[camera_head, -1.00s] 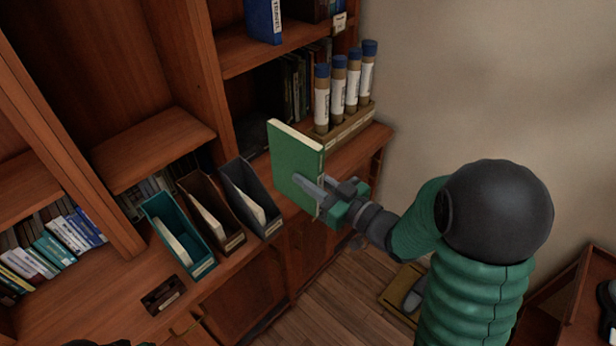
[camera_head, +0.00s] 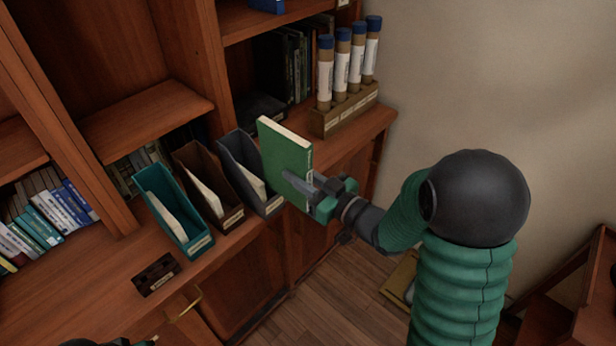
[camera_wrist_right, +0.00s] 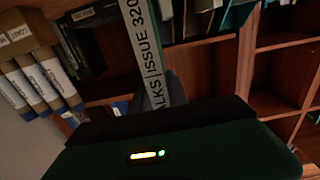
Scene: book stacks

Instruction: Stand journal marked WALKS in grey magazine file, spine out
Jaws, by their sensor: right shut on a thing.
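My right gripper (camera_head: 318,190) is shut on the green journal (camera_head: 285,158) and holds it upright, slightly tilted, above the shelf's front. In the right wrist view its pale spine (camera_wrist_right: 150,55) faces the camera and reads "ALKS | ISSUE 320"; the start of the word is cut off. The grey magazine file (camera_head: 270,207) stands on the ledge just left of the journal, open at the top, with pale papers inside. The journal partly overlaps the file's right side in the head view; I cannot tell whether they touch.
A brown file (camera_head: 232,219) and a teal file (camera_head: 200,244) stand left of the grey one. A wooden rack (camera_head: 345,113) of blue-capped tubes stands behind at right. Shelf uprights rise behind.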

